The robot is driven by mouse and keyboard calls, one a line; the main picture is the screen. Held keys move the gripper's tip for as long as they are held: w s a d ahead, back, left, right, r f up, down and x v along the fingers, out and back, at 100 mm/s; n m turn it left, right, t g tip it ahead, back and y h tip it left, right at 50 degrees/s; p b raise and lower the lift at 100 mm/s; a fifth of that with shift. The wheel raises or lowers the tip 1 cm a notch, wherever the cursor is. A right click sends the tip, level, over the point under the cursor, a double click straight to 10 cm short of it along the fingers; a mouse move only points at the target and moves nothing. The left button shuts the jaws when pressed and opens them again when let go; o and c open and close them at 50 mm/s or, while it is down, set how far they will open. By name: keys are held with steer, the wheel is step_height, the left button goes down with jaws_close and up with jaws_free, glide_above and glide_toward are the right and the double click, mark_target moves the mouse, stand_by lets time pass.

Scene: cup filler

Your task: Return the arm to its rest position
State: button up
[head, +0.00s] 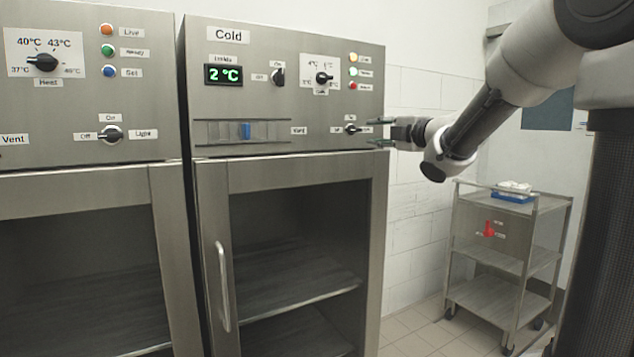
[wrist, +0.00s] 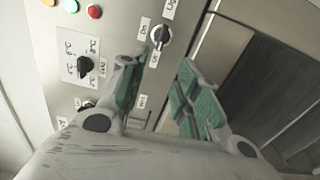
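My gripper (head: 379,132) is at the right edge of the Cold cabinet's control panel (head: 225,110), its fingers pointing left toward the lower on/off knob (head: 351,129). In the wrist view my gripper (wrist: 163,88) shows two green-padded fingers spread apart with nothing between them. My arm (head: 500,85) reaches in from the upper right, bent, with the gripper held out in front of the panel.
The Cold cabinet's glass door (head: 285,240) with its handle (head: 222,285) is shut below the panel. A warming cabinet (head: 85,90) stands at the left. A steel cart (head: 500,253) with a blue tray (head: 513,199) stands at the right. The floor (head: 420,335) between cabinet and cart looks clear.

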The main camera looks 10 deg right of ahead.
steer(key=s+d+f+m+g+h, duration=0.4)
steer(key=s+d+f+m, duration=0.15)
steer(key=f+m, duration=0.2)
steer(key=s+d+f+m+g+h, duration=0.35)
steer(key=d+f+m, duration=0.3)
steer(key=f, duration=0.25)
steer(key=s+a+f+m+g, duration=0.1)
steer(key=s+a+f+m, duration=0.1)
steer(key=s, duration=0.7)
steer(key=s+a+f+m+g+y, duration=0.1)
steer(key=s+a+f+m+g, duration=0.1)
steer(key=s, duration=0.6)
steer(key=s+a+f+m+g+y, duration=0.1)
steer(key=s+a+f+m+g, duration=0.1)
steer(key=s+a, duration=0.3)
steer(key=shift+s+f+m, duration=0.15)
steer(key=shift+s+m, duration=0.75)
steer(key=shift+s, duration=1.45)
